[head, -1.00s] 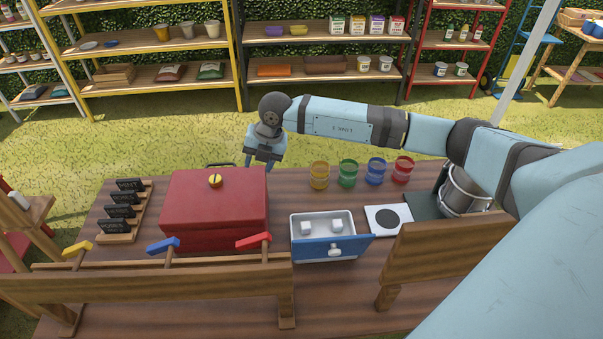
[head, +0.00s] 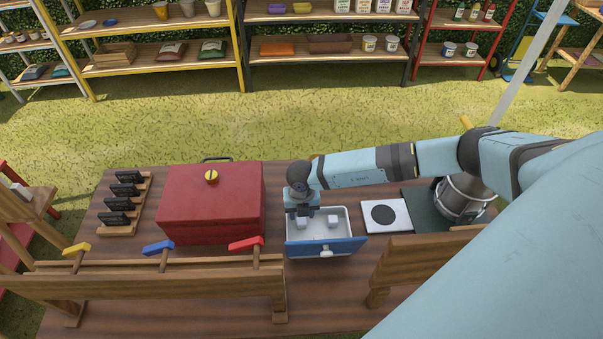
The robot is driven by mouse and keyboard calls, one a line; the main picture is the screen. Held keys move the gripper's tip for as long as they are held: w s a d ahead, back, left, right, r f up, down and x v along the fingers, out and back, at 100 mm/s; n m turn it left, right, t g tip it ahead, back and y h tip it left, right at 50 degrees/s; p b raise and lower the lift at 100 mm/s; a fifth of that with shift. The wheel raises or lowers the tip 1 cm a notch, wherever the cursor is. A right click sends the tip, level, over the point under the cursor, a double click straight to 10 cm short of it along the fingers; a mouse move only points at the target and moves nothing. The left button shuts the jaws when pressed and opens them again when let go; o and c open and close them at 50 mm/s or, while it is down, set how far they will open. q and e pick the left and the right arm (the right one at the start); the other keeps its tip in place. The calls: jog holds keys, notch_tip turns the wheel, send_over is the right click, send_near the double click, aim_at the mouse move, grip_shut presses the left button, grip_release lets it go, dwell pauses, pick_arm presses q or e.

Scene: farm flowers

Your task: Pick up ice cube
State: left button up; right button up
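Two small white ice cubes lie in a white-lined tray with a blue front (head: 345,247) on the wooden table. The left ice cube (head: 302,222) is partly under my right gripper, and the right ice cube (head: 333,221) is clear of it. My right gripper (head: 302,213) points down over the left side of the tray, close above the left cube. Its fingers look spread, with nothing held between them. The exact gap to the cube is hard to judge from this angle. My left gripper is not in view.
A red box (head: 210,205) stands just left of the tray. A white plate with a black disc (head: 385,215) and a metal pot (head: 461,201) are to the right. A wooden rack with coloured-handled tools (head: 160,285) runs along the front left.

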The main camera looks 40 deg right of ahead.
aim_at(302, 221)
jog(key=shift+f+p, duration=0.35)
jog(key=shift+f, duration=0.25)
notch_tip(302, 221, down, 4)
jog(key=shift+s+f+p, duration=0.1)
jog(key=shift+f+p, duration=0.05)
jog(key=shift+p, duration=0.3)
jog(key=c, duration=0.7)
